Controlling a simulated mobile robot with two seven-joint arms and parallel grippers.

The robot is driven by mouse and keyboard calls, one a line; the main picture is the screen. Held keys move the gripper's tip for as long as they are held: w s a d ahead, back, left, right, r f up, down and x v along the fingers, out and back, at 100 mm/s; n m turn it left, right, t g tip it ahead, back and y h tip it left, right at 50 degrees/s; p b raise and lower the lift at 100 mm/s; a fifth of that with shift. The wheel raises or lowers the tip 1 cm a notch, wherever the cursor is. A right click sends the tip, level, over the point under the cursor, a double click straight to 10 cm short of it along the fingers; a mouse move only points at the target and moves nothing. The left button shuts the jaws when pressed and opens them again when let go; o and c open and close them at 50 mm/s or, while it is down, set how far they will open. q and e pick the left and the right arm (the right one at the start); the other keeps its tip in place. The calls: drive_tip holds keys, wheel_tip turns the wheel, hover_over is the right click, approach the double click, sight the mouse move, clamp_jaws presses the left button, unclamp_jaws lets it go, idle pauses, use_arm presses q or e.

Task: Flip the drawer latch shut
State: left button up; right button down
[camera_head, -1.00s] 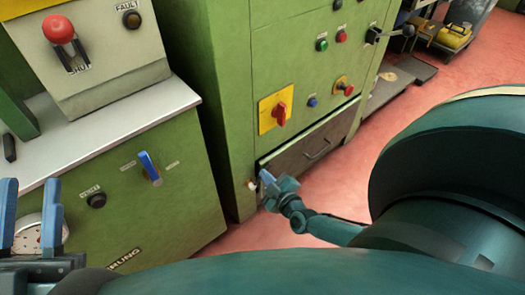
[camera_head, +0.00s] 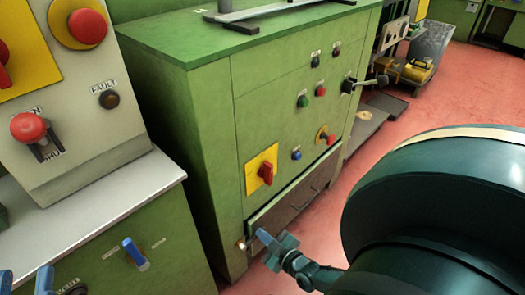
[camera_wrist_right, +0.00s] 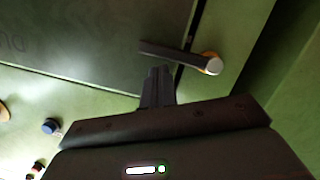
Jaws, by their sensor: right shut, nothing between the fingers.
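The drawer (camera_head: 300,200) is a dark brown panel with a handle, low in the green cabinet. Its latch shows as a small bright knob (camera_head: 241,245) at the drawer's left side. In the right wrist view the latch (camera_wrist_right: 170,50) is a dark bar on a brass pivot with a metal cap, reaching from the green frame across the dark seam over the drawer front (camera_wrist_right: 80,45). My right gripper (camera_head: 262,236) is shut and empty beside the latch; its fingertips (camera_wrist_right: 158,70) appear just short of the bar, contact unclear. My left gripper (camera_head: 25,281) is open at the lower left, mostly cut off.
A red rotary switch on a yellow plate (camera_head: 262,170), a blue button (camera_head: 296,155) and a red button (camera_head: 327,137) sit above the drawer. A grey-topped bench (camera_head: 90,225) with a blue lever (camera_head: 135,254) stands left.

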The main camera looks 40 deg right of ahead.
use_arm(q)
drive_tip(key=shift+w+r, duration=0.1)
drive_tip(key=shift+r, duration=0.1)
use_arm(e)
drive_tip(key=shift+f, duration=0.15)
idle(0.3)
wheel_tip(320, 180, up, 5)
drive_tip(key=p, duration=0.5)
use_arm(q)
drive_tip(key=shift+s+a+f+g+y+p, duration=0.35)
drive_tip(key=shift+s+f+y+p, duration=0.2)
drive_tip(key=shift+s+y+p, duration=0.05)
drive_tip(key=shift+s+a+f+g+y+p, duration=0.35)
drive_tip(key=shift+s+f+y+p, duration=0.2)
drive_tip(key=shift+y+p, duration=0.05)
use_arm(e)
drive_tip(key=v, duration=0.9)
drive_tip(key=shift+s+d+f, duration=0.3)
drive_tip(key=shift+s+d, duration=0.1)
drive_tip(key=shift+d, duration=0.15)
